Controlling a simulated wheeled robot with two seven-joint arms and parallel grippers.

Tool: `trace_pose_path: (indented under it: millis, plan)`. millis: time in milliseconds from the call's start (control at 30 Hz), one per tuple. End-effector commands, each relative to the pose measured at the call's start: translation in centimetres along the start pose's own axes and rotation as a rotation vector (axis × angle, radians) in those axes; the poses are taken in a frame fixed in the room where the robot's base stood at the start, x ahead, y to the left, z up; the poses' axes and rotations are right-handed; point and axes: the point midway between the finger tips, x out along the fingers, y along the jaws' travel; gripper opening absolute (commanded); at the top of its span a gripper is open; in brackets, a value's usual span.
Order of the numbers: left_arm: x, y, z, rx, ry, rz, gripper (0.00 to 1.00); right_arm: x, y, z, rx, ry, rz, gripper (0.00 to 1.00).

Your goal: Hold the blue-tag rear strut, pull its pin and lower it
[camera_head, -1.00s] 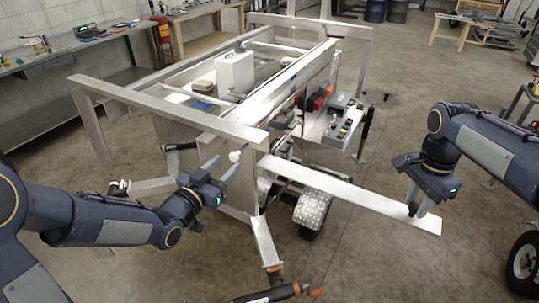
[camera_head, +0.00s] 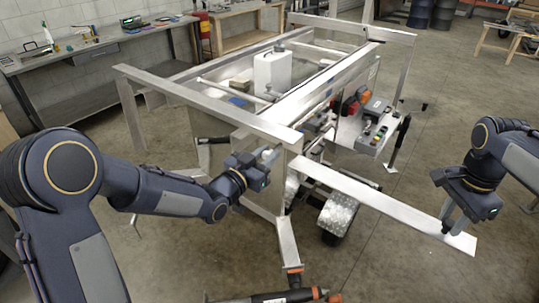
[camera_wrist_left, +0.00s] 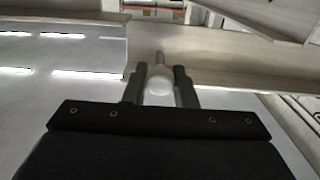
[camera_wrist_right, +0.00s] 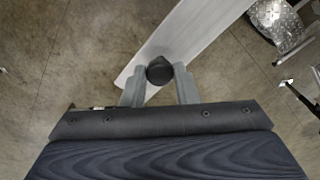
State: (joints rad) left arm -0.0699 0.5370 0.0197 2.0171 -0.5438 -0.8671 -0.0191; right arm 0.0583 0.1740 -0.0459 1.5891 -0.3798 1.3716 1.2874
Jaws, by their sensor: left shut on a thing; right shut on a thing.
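The strut (camera_head: 390,203) is a long flat grey metal bar running from the trailer's near corner out to the right. It also shows in the right wrist view (camera_wrist_right: 188,38). My right gripper (camera_head: 449,225) is shut on a round black knob (camera_wrist_right: 159,70) near the strut's outer end. The pin (camera_wrist_left: 160,60) has a short shaft and a pale round knob (camera_wrist_left: 159,86), pointing at a grey trailer beam. My left gripper (camera_head: 267,157) is shut on this knob, left of the trailer corner. I cannot make out a blue tag on the strut.
The trailer frame (camera_head: 205,108) carries a white case (camera_head: 272,70). The floor right of the strut is open.

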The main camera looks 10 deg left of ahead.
Motion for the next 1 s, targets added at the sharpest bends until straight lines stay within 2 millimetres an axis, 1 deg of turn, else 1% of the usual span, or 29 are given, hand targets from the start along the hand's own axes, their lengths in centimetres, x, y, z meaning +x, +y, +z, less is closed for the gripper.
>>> trace_pose_path:
  millis: [200,400,467,733,767,800,900,1000]
  plan:
    - [-0.2,0.0,0.0,0.0,0.0,-0.001,0.0,-0.1,0.0,0.0,0.001,0.001,-0.003,0.0]
    - [-3.0,-0.1,0.0,0.0,0.0,-0.002,0.0,-0.1,-0.1,0.0,0.001,0.001,-0.003,0.0]
    - [-3.4,-0.1,0.0,0.0,0.0,-0.002,0.0,-0.1,-0.1,0.0,0.001,0.001,-0.003,0.0]
    - [-3.5,0.0,0.0,0.0,0.0,0.0,0.0,-0.1,-0.1,-0.1,0.001,0.004,-0.006,0.0]
    - [-3.5,0.0,0.0,0.0,0.0,0.0,0.27,-0.1,-0.1,-0.1,0.001,0.004,-0.006,0.0]
    - [-3.5,0.0,0.0,0.0,-0.001,0.0,0.32,-0.1,-0.1,-0.1,0.001,0.005,-0.007,0.0]
    - [-3.5,0.0,0.0,0.0,-0.001,0.0,0.43,-0.1,-0.1,-0.1,0.001,0.004,-0.007,0.0]
    - [-3.5,0.0,0.0,0.0,0.0,0.0,0.43,-0.1,-0.1,-0.1,0.001,0.003,-0.005,0.0]
